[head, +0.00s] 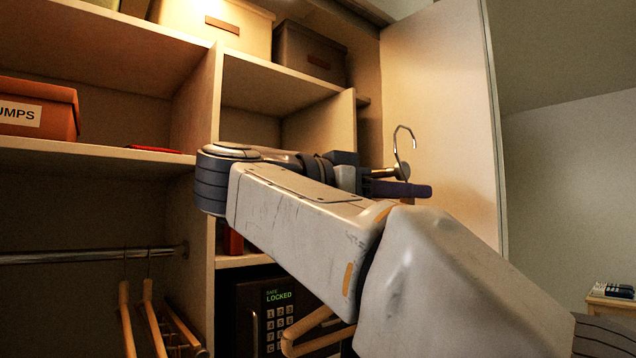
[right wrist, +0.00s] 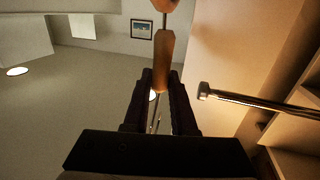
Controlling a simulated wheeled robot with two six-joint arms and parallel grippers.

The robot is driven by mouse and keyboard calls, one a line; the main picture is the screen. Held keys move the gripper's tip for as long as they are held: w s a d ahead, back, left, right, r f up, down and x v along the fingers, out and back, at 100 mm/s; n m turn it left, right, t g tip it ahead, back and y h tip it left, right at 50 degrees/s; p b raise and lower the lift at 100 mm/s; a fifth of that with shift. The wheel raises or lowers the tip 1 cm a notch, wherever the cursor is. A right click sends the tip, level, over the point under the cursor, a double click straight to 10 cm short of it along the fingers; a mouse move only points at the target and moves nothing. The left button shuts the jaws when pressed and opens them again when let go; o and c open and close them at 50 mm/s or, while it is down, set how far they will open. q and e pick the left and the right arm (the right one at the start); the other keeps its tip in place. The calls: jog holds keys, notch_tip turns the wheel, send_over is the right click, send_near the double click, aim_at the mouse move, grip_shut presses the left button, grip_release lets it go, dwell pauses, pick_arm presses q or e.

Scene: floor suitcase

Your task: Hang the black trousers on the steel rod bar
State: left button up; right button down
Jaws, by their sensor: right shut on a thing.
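My right gripper (head: 400,188) is shut on a wooden hanger (right wrist: 165,60); the fingers (right wrist: 163,82) close around its wood in the right wrist view. The hanger's steel hook (head: 403,138) stands up above the gripper in the head view. A short steel rod bar (right wrist: 252,103) with a knobbed end juts from the right in the right wrist view, beside the held hanger and apart from it. In the head view its knob (head: 402,171) shows just behind the gripper. I cannot make out the black trousers in either view. My left gripper is not in view.
A closet rail (head: 90,257) at left carries several wooden hangers (head: 150,315). A safe (head: 275,305) sits low in the centre, with a curved wooden piece (head: 312,333) in front. A tall pale panel (head: 440,110) stands right of the hook. Open room lies farther right.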

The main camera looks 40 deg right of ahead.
jog(key=shift+w+p, duration=7.35)
jog(key=shift+w, duration=3.15)
jog(key=d+f, duration=0.2)
jog(key=d, duration=0.4)
jog(key=shift+w+f+b, duration=0.35)
jog(key=shift+f, duration=0.3)
jog(key=c, duration=0.7)
grip_release()
jog(key=shift+o, duration=0.2)
